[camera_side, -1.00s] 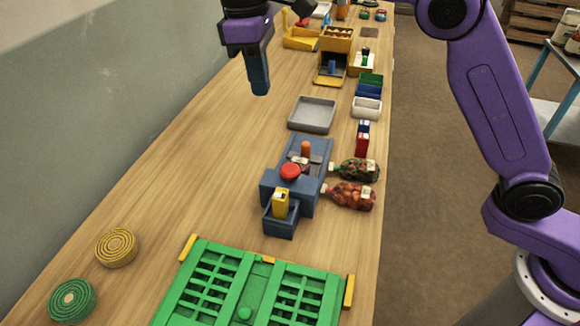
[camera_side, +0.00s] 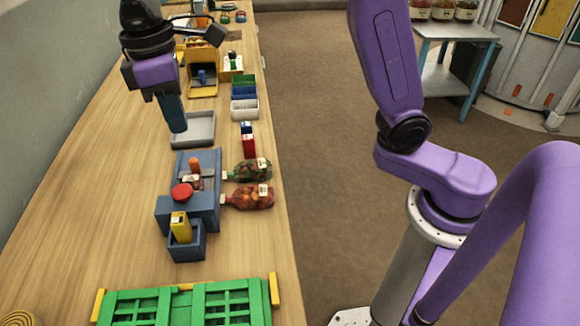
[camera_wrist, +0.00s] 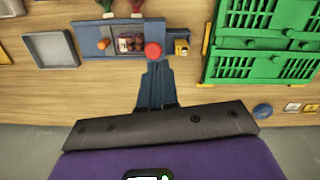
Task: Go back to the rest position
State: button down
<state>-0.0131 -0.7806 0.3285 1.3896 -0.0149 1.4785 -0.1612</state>
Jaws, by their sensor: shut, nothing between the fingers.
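My gripper (camera_side: 178,124) hangs above the wooden table at the left of the side view, pointing down, its dark blue fingers shut and empty. In the side view the fingers overlap the left edge of the grey tray (camera_side: 207,132), which is apparently beyond or below them. In the wrist view my gripper (camera_wrist: 155,75) points toward the blue machine with a red knob (camera_wrist: 153,50). The same blue machine (camera_side: 207,163) stands nearer the camera in the side view, with a yellow packet (camera_side: 181,228) in its front box.
Two sacks of red and dark items (camera_side: 252,197) lie right of the machine. A green slatted crate (camera_side: 190,304) is at the front. Small bins (camera_side: 244,108), a red box (camera_side: 248,143) and a yellow-brown unit (camera_side: 203,82) line the right and back. The table's left side is mostly clear.

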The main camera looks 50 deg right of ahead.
jog(key=s+d+f, duration=0.5)
jog(key=s+d, duration=0.5)
jog(key=s, duration=0.2)
jog(key=s+d+f+n+y, duration=0.1)
jog(key=s+d+f, duration=0.4)
jog(key=s+d, duration=0.6)
jog(key=shift+s+d+f+n, duration=0.25)
jog(key=shift+s+d+n, duration=0.05)
jog(key=shift+s, duration=0.1)
